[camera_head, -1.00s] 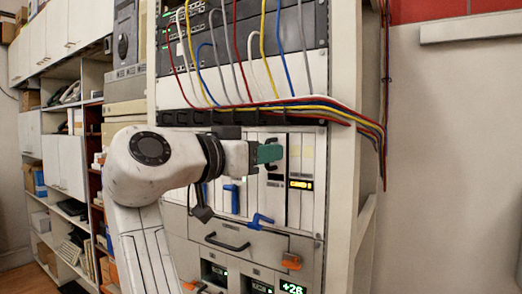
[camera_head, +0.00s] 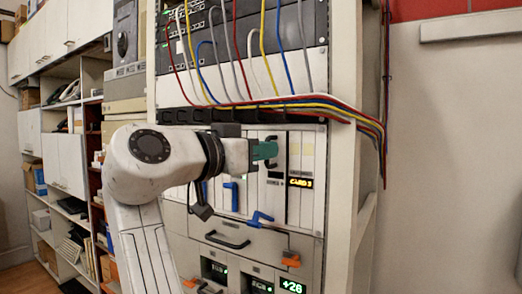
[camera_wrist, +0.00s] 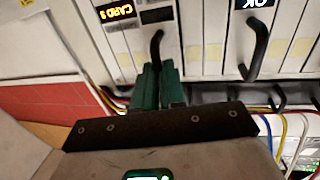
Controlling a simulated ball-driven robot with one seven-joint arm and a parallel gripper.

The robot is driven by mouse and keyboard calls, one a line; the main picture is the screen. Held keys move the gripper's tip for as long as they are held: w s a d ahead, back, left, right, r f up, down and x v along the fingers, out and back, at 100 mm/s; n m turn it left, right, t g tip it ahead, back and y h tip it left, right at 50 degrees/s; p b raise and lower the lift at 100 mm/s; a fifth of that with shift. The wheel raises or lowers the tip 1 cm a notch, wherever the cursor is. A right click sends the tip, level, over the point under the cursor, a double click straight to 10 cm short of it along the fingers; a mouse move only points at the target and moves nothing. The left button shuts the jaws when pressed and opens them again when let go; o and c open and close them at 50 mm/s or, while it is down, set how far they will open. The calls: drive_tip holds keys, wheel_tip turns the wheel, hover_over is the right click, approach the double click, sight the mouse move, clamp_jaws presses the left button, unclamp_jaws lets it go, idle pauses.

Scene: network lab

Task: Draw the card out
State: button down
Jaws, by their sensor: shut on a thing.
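My gripper (camera_head: 270,151) has green fingers. They are shut on the black bar handle (camera_wrist: 157,45) of a tall pale card (camera_head: 273,205) in the rack's card row. The handle runs between the fingertips in the wrist view (camera_wrist: 160,75). The card's face looks in line with its neighbours; I cannot tell whether it stands out a little. A display reading "CARD 3" (camera_head: 300,183) glows on the panel just right of it. A blue lever (camera_head: 260,218) sits tilted near its bottom. The fingers hide part of the handle.
Another blue lever (camera_head: 231,195) stands upright to the left. Coloured cables (camera_head: 310,106) run above the card row. A bare wall is at the right.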

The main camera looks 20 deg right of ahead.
idle(0.8)
drive_tip(key=v, duration=0.2)
drive_tip(key=b+v, duration=0.1)
drive_tip(key=v, duration=0.1)
drive_tip(key=shift+s+a, duration=0.15)
drive_tip(key=shift+s, duration=0.4)
drive_tip(key=c, duration=1.2)
unclamp_jaws()
drive_tip(key=b+v, duration=0.3)
drive_tip(key=v, duration=0.7)
drive_tip(key=shift+s+a, duration=0.1)
drive_tip(key=shift+a, duration=0.2)
drive_tip(key=shift+a, duration=0.1)
